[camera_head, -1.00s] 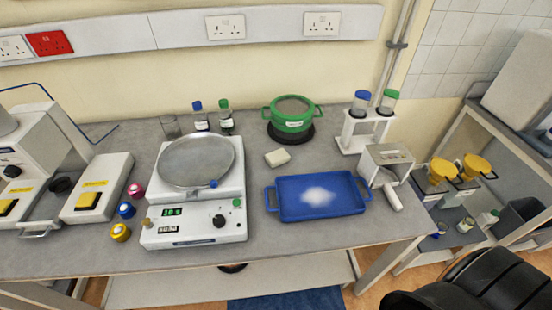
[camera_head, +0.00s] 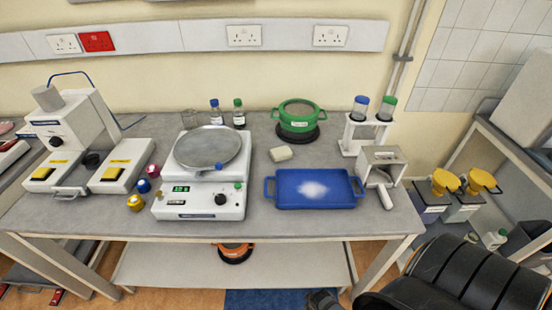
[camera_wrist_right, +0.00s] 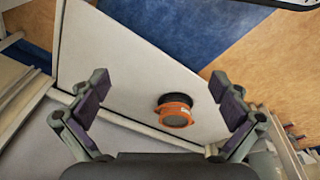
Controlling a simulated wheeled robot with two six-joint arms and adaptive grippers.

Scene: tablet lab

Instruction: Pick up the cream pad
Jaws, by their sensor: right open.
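The cream pad (camera_head: 280,153) is a small pale block lying on the grey bench top in the head view. It sits behind the blue tray (camera_head: 315,204), in front of the green sieve pot, and to the right of the balance's round pan. My right gripper (camera_wrist_right: 165,105) is open and empty in the right wrist view, with its two fingers spread wide. That view looks down past the lower shelf and floor, and the pad does not show there. My left gripper is not in view.
The balance (camera_head: 205,160) stands left of the pad. The green pot (camera_head: 299,118) is behind it, and a white tube rack (camera_head: 366,133) and metal scoop box (camera_head: 381,162) are to the right. An orange-rimmed round item (camera_wrist_right: 175,112) sits on the lower shelf.

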